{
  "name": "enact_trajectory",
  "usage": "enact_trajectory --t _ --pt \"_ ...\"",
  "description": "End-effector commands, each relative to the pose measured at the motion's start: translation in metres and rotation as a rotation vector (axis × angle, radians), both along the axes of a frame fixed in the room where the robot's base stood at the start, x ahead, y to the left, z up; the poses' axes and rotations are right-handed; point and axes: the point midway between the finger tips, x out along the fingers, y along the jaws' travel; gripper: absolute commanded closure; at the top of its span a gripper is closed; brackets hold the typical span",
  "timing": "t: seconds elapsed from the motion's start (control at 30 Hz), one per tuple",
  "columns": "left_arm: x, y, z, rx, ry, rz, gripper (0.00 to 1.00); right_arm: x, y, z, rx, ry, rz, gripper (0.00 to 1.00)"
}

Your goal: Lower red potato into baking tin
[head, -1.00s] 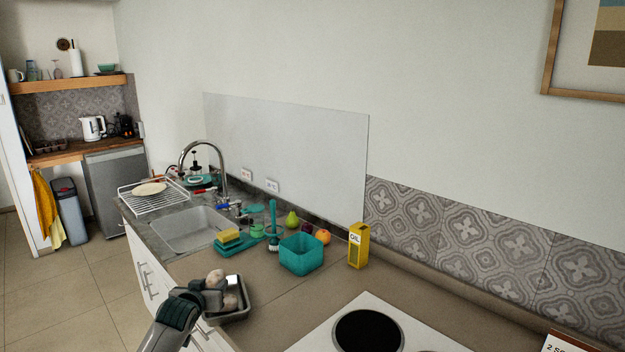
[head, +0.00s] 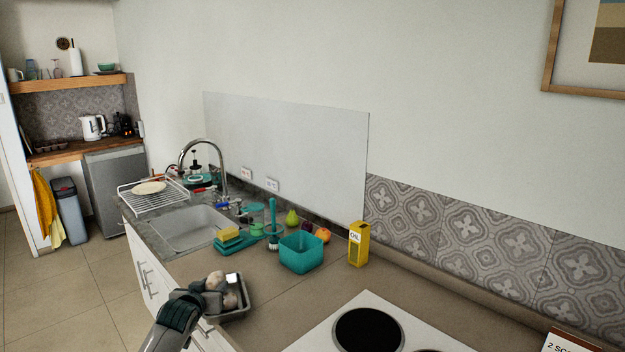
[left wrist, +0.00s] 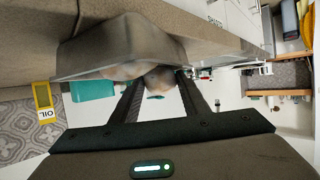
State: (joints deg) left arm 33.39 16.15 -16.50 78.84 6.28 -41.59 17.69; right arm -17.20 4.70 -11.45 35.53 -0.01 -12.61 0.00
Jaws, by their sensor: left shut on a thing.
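The baking tin (head: 240,314) is a dark grey tray at the counter's front edge; in the left wrist view its side (left wrist: 115,40) fills the upper middle. My left gripper (head: 222,284) is over the tin, shut on the red potato (head: 213,281), which looks pale brownish pink here. In the left wrist view the potato (left wrist: 160,80) shows between the two fingers, close to the tin's rim. Another potato (head: 231,301) lies in the tin below the gripper. Whether the held potato touches the tin or that potato cannot be told. My right gripper is not in view.
A teal container (head: 301,254) and yellow oil box (head: 358,244) stand behind the tin. The sink (head: 190,230), with a sponge (head: 230,233) beside it, is to the back left. The hob (head: 365,330) is to the right. Bare counter (head: 285,295) lies between tin and hob.

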Motion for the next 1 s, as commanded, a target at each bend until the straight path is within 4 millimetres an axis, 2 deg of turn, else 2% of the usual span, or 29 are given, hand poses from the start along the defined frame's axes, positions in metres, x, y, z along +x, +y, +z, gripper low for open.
enact_trajectory --t 0.13,0.17,0.23,0.27,0.73,1.0 --pt "0.0 0.0 0.0 0.0 0.0 0.0 0.83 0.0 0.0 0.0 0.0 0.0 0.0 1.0" --pt "0.0 0.0 0.0 0.0 0.0 0.0 0.56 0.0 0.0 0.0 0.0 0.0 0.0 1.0" --pt "0.0 0.0 0.0 0.0 0.0 0.0 0.4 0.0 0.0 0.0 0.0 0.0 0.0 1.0" --pt "0.0 0.0 0.0 0.0 0.0 0.0 0.37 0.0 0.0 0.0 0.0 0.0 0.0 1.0" --pt "-0.004 0.0 0.001 0.0 0.0 0.0 0.37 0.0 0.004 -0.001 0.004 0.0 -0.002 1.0" --pt "-0.025 0.0 0.009 0.0 -0.001 -0.001 0.37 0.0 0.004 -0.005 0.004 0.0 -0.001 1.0"
